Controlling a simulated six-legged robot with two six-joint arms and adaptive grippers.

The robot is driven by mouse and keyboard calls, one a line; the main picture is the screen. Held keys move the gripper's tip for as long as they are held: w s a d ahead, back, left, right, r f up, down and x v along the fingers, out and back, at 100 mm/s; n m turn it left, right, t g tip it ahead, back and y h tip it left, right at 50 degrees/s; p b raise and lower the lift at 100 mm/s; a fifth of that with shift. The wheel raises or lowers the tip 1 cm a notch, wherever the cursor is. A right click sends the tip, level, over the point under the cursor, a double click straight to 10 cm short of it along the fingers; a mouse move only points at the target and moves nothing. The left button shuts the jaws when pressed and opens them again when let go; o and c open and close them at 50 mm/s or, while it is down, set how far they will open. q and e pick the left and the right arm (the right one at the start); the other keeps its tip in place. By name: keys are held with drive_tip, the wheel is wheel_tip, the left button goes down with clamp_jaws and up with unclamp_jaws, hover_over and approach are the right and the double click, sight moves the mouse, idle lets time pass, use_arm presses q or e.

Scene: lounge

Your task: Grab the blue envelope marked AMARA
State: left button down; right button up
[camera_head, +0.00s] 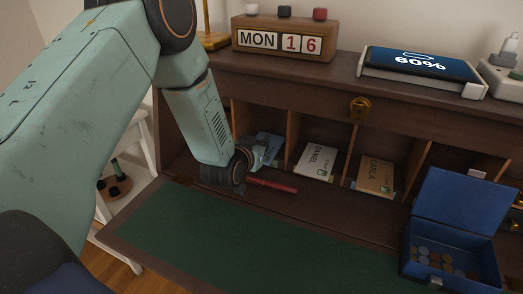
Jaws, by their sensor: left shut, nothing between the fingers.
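A blue envelope (271,141) shows in a pigeonhole of the desk, left of the envelope marked DANIEL. It is mostly hidden behind my left gripper, and I cannot read a name on it. My left gripper (260,158) is at the front of that pigeonhole, right by the blue envelope; its fingers are small and partly blend with it. The gripper is shut with nothing held. I cannot tell whether it touches the envelope. My right gripper is not in view.
A white DANIEL envelope (316,162) and a tan CARLA envelope (376,176) lie in neighbouring pigeonholes. A red stick-like object (272,185) lies just below my gripper. An open blue cash box (452,235) with coins stands at right. The green desk mat (230,240) is clear.

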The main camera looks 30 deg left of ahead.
use_arm(q)
drive_tip(key=shift+d+f, duration=0.1)
drive_tip(key=shift+f, duration=0.4)
drive_tip(key=shift+s, duration=0.15)
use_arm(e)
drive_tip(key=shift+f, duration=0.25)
use_arm(q)
drive_tip(key=shift+s+f, duration=0.15)
drive_tip(key=shift+s, duration=0.05)
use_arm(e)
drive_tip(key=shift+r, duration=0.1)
use_arm(q)
drive_tip(key=shift+s, duration=0.15)
drive_tip(key=shift+s+f, duration=0.1)
drive_tip(key=shift+s, duration=0.7)
drive_tip(key=shift+w, duration=0.1)
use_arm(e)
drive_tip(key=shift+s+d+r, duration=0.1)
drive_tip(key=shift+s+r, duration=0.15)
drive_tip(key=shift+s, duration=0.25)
use_arm(q)
drive_tip(key=shift+p, duration=0.3)
